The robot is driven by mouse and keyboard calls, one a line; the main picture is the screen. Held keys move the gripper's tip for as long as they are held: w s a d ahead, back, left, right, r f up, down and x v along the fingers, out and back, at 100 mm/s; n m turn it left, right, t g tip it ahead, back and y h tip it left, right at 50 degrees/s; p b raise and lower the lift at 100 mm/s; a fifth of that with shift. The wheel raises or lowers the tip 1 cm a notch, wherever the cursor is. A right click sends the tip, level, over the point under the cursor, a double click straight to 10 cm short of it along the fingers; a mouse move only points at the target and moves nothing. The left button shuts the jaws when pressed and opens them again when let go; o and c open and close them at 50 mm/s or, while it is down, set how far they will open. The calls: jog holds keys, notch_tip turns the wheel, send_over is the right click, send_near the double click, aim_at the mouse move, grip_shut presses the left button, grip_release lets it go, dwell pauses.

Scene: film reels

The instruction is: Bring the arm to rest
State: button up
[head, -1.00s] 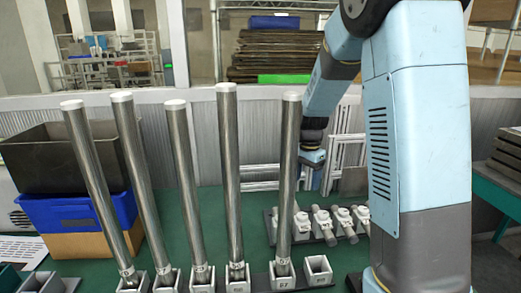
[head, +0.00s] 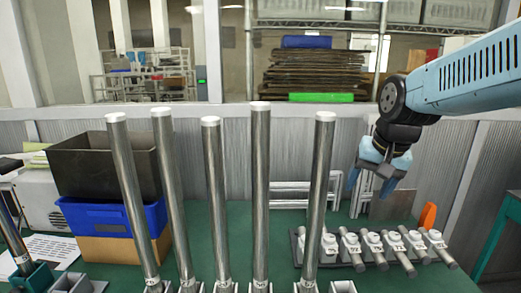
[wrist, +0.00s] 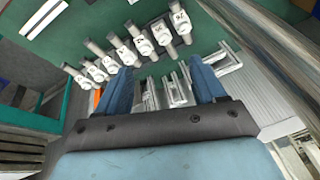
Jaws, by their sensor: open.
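My gripper (head: 373,181) hangs at the right in the head view, above the back of the green table, with its blue fingers pointing down. It is open and empty; the wrist view shows its two blue fingers (wrist: 163,92) apart with nothing between them. Several tall steel tubes (head: 262,190) with white caps stand in a row of small grey sockets at the front of the table, left of my gripper. A rack (head: 298,248) with several white-labelled valve-like pieces (head: 375,243) stands below and in front of my gripper. No film reel is recognisable.
A blue crate (head: 85,216) and a dark open bin (head: 85,168) are stacked on a brown box at the left. White frames (head: 290,193) lean against the grey ribbed wall behind. An orange piece (head: 427,217) stands at the right. Green table shows between the tubes and the wall.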

jog(key=s+r+n+t, duration=0.1)
jog(key=s+n, duration=0.2)
jog(key=s, duration=0.6)
jog(key=shift+s+r+n+t+h, duration=0.2)
jog(key=shift+r+n+t+h, duration=0.1)
jog(key=shift+t+h, duration=0.1)
jog(key=shift+a, duration=0.1)
